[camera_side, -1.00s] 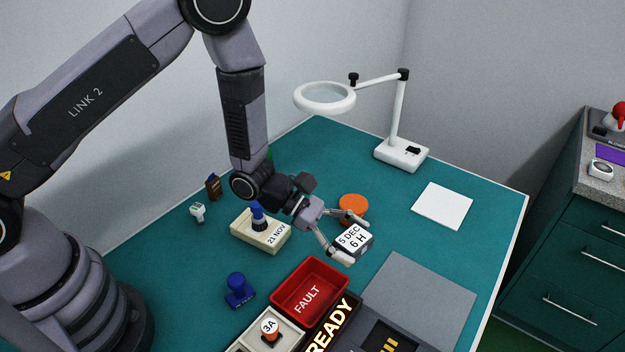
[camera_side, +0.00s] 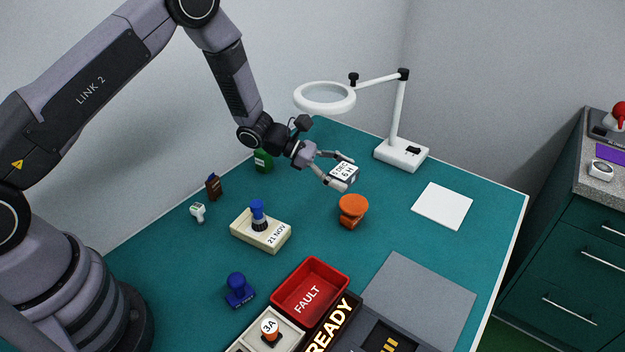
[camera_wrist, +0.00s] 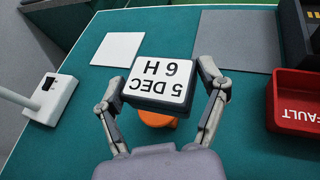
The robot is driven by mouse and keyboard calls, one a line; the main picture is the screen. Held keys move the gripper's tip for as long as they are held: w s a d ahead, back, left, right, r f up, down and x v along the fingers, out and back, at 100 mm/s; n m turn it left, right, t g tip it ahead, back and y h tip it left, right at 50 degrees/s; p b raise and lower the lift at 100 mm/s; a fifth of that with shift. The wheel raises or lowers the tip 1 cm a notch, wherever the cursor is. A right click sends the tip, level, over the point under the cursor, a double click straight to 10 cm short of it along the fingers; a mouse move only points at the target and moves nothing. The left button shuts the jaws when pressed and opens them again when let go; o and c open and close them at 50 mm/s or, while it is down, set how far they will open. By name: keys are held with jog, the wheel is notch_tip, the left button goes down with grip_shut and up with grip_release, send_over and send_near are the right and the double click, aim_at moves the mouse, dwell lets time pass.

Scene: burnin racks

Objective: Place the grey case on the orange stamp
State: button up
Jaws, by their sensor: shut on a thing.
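The grey case (camera_side: 344,173) has a white top label reading "5 DEC 6 H". My gripper (camera_side: 341,173) is shut on it and holds it in the air, behind and above the orange stamp in the side view. In the wrist view the case (camera_wrist: 160,82) sits between both fingers (camera_wrist: 162,100), label up. The orange stamp (camera_side: 352,208) stands on the green mat with a round, flat orange top. In the wrist view the stamp (camera_wrist: 156,119) is mostly hidden behind the case.
A magnifier lamp (camera_side: 401,152) stands at the back and a white pad (camera_side: 442,205) lies to the right. A cream block marked "21 NOV" (camera_side: 268,236), a blue stamp (camera_side: 238,290) and a red FAULT tray (camera_side: 319,270) are nearer. A grey mat (camera_side: 425,290) is at front right.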

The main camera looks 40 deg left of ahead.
send_over(354, 203)
notch_tip(354, 203, down, 4)
jog(key=shift+f, duration=1.7)
jog(key=o, duration=1.2)
jog(key=shift+f, duration=0.15)
